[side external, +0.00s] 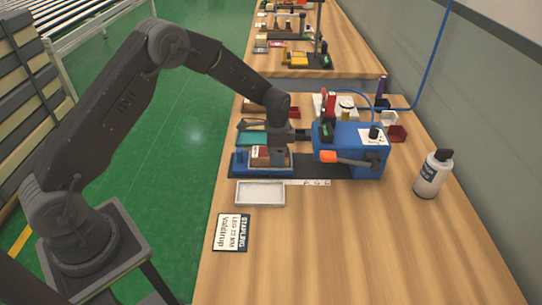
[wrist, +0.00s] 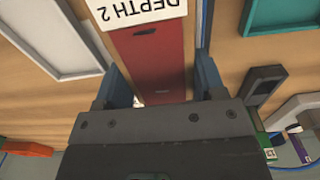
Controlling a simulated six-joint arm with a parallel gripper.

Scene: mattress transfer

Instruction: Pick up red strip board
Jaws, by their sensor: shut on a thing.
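The red strip board (wrist: 155,62) lies between my gripper's fingers in the wrist view, long side running away from the wrist, with a small dark slot in its face. A white card reading "DEPTH 2" (wrist: 140,8) covers its far end. My gripper (wrist: 160,88) is shut on the board, one blue-grey finger on each side. In the side view my gripper (side external: 275,158) points down at the blue fixture (side external: 238,162) on the bench. There the board is mostly hidden by my gripper; a reddish-brown piece (side external: 260,155) shows beside the fingers.
A blue stapling machine (side external: 350,140) with an orange-tipped lever stands close to the right. A white tray (side external: 260,193) and a stapling card (side external: 232,232) lie in front. A teal tray (side external: 252,138) lies behind. A white bottle (side external: 433,174) stands far right.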

